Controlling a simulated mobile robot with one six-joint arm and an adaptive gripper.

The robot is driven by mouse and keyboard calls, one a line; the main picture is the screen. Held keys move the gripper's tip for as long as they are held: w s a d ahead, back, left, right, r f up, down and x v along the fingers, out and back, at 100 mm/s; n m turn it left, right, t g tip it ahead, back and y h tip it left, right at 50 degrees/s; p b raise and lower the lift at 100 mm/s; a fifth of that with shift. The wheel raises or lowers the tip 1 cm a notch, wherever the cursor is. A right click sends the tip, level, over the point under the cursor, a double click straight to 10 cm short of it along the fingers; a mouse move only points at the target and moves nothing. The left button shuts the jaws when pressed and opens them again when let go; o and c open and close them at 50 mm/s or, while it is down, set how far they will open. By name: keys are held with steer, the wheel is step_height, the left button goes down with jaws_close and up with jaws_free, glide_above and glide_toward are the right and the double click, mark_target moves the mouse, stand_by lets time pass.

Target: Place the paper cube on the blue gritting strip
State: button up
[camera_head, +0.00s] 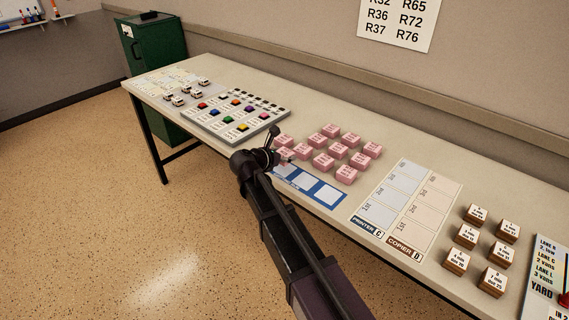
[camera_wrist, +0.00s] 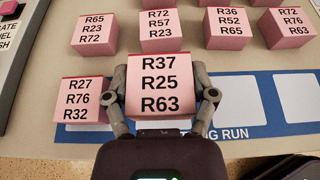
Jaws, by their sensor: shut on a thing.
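The task's paper cubes are pink blocks with printed route numbers. My gripper (camera_wrist: 163,92) is shut on the cube marked R37, R25, R63 (camera_wrist: 160,88), one finger on each side. The blue gritting strip (camera_wrist: 285,130) with white boxes runs behind and to the right of the held cube, its lettering partly hidden by my gripper. I cannot tell whether the held cube touches it. Another cube marked R27, R76, R32 (camera_wrist: 78,100) is left of my gripper, overlapping the strip's left part in view. In the head view my gripper (camera_head: 280,153) is at the left end of the strip (camera_head: 316,187).
Several more pink cubes (camera_head: 337,150) stand in rows behind the strip. A grey board with coloured blocks (camera_head: 238,113) is to the left. Printer and copier sheets (camera_head: 409,200) and several wooden-based blocks (camera_head: 467,236) are to the right. The strip lies near the table's front edge.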

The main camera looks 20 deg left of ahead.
mark_target(285, 163)
steer(key=shift+f+b, duration=1.75)
steer(key=shift+f, duration=0.05)
steer(key=shift+f, duration=0.15)
steer(key=o, duration=1)
steer(key=shift+o, duration=0.2)
steer(key=shift+r, duration=0.2)
steer(key=shift+r, duration=0.1)
steer(key=p+v, duration=0.4)
steer(key=v, duration=0.8)
steer(key=shift+p, duration=0.3)
